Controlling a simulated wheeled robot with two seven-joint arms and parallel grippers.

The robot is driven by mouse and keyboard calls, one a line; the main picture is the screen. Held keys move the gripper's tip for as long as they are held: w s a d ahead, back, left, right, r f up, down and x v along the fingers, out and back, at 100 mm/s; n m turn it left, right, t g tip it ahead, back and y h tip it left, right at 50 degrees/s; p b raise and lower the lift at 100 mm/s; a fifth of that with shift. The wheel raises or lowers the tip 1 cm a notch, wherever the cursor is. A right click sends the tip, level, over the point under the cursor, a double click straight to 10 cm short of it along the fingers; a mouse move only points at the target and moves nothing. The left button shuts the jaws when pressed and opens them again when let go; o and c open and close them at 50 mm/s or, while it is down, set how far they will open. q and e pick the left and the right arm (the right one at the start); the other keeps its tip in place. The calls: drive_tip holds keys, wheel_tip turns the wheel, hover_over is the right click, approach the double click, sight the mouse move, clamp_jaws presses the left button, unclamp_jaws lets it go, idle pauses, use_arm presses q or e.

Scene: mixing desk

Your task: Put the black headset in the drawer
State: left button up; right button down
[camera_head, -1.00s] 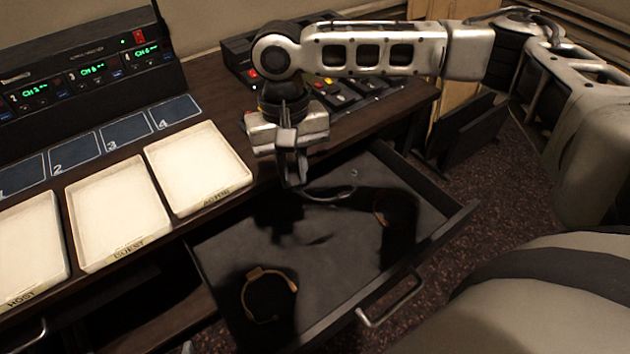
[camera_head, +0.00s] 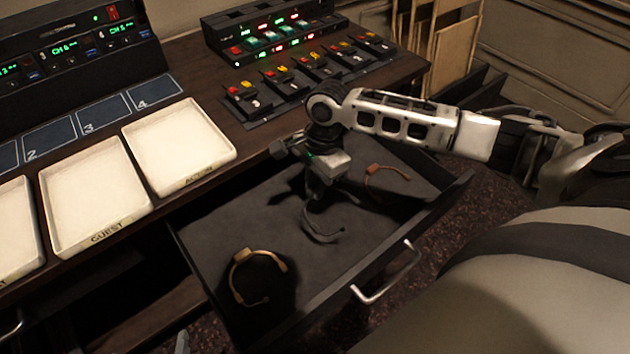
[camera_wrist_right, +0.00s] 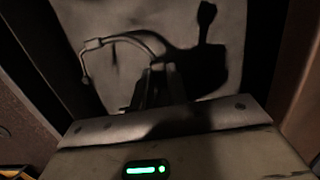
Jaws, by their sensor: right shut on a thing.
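The black headset (camera_head: 322,238) shows as a dark curved band in the open drawer (camera_head: 205,242). In the head view it is over the middle of the drawer floor; I cannot tell whether it touches the floor. My right gripper (camera_head: 312,190) points down over the drawer and is shut on the headset. In the right wrist view, the headset's band (camera_wrist_right: 125,38) curves out to the left from the closed fingers (camera_wrist_right: 160,88), above the grey drawer floor. My left gripper is not in view.
A tan headset (camera_head: 236,275) lies near the drawer's left front, and a reddish-brown one (camera_head: 372,175) at its right. The drawer's handle (camera_head: 385,275) faces front. White trays (camera_head: 180,145) line the desk; a mixer (camera_head: 310,75) stands behind.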

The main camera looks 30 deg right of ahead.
sight(313, 212)
wheel_tip(313, 212, down, 3)
drive_tip(key=shift+r+b, duration=0.15)
drive_tip(key=shift+b, duration=1.1)
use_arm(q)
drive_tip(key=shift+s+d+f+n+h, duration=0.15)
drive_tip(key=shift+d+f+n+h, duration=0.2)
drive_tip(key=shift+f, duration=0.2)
use_arm(e)
drive_tip(key=shift+f, duration=1.15)
use_arm(q)
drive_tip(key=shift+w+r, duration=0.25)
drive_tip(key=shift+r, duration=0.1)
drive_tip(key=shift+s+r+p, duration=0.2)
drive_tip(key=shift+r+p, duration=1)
drive_tip(key=shift+p, duration=0.3)
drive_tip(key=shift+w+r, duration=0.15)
use_arm(e)
drive_tip(key=shift+f, duration=0.15)
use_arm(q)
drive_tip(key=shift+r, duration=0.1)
use_arm(e)
drive_tip(key=shift+f, duration=0.55)
